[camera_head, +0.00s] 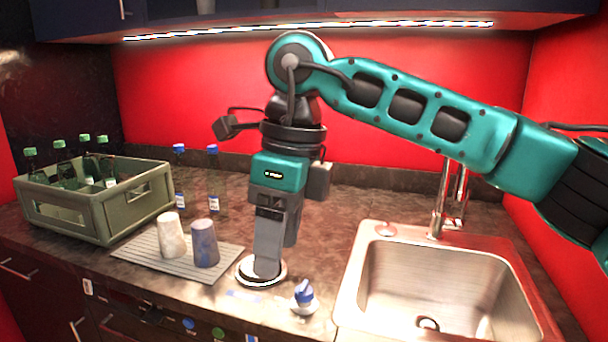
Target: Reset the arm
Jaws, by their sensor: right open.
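My teal right arm reaches in from the right edge, across the upper picture, and bends down at its elbow. My right gripper (268,270) points straight down, with its tips low over a round white-rimmed dish (246,281) on the counter. The gripper is open, seen side-on. The fingers hide part of the dish, and I cannot tell whether they touch it. I see nothing held. My left gripper is not in view.
A green crate (75,210) of bottles stands at left. A pale cup (171,236) and a bluish cup (205,243) stand on a ridged mat (145,253). A small blue-and-white object (304,294) lies near the front edge. The sink (440,285) is at right.

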